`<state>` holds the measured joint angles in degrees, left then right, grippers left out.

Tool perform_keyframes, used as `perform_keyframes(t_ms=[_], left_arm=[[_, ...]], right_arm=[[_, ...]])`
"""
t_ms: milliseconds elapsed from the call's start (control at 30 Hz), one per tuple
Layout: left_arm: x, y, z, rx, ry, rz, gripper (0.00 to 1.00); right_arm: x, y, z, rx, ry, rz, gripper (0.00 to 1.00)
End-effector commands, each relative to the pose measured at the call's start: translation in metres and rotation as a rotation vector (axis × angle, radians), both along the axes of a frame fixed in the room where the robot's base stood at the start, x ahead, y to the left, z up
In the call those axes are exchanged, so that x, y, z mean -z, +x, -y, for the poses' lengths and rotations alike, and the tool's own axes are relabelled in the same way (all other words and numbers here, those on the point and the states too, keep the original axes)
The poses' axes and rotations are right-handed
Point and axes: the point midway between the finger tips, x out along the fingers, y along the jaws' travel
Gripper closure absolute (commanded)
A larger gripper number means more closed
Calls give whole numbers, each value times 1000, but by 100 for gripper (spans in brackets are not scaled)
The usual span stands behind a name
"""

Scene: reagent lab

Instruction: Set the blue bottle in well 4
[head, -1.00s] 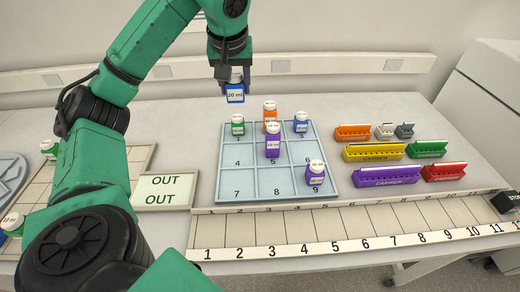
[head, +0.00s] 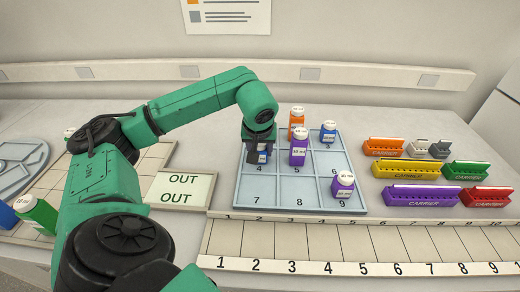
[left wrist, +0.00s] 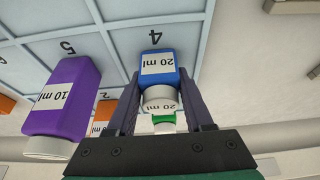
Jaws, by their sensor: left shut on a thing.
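The blue bottle (head: 265,156), labelled 20 ml with a white cap, is between the fingers of my left gripper (head: 258,155). It is upright at well 4 of the pale blue tray (head: 298,186), just behind the number 4. The left wrist view shows the blue bottle (left wrist: 157,70) gripped by both fingers, its base close to the well floor. I cannot tell whether it touches the floor. The gripper partly hides the bottle in the head view. My right gripper is not in view.
A purple bottle (head: 298,150) stands in well 5, close right of my gripper. Orange (head: 296,120), blue (head: 328,131) and purple (head: 343,184) bottles stand in other wells. A green bottle (left wrist: 164,119) shows behind the held one. Wells 7 and 8 are empty.

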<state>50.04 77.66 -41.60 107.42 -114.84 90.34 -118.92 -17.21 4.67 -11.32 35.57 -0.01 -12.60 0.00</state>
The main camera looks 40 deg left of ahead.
Motion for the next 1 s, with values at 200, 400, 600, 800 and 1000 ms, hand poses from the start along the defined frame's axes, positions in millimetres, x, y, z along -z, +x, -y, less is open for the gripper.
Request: perform_keyframes(t_ms=[200, 400, 600, 800, 1000], left_arm=[[3, 0, 0, 0, 0, 0, 37], [3, 0, 0, 0, -1, -1, 18], [-2, 0, 0, 0, 0, 0, 18], [-35, -10, 9, 2, -1, 5, 18], [-87, -27, 22, 2, -1, 5, 18]], right_arm=[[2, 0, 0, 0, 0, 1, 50], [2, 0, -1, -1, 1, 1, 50], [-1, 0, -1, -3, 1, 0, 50], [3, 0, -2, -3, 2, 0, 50], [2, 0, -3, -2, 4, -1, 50]])
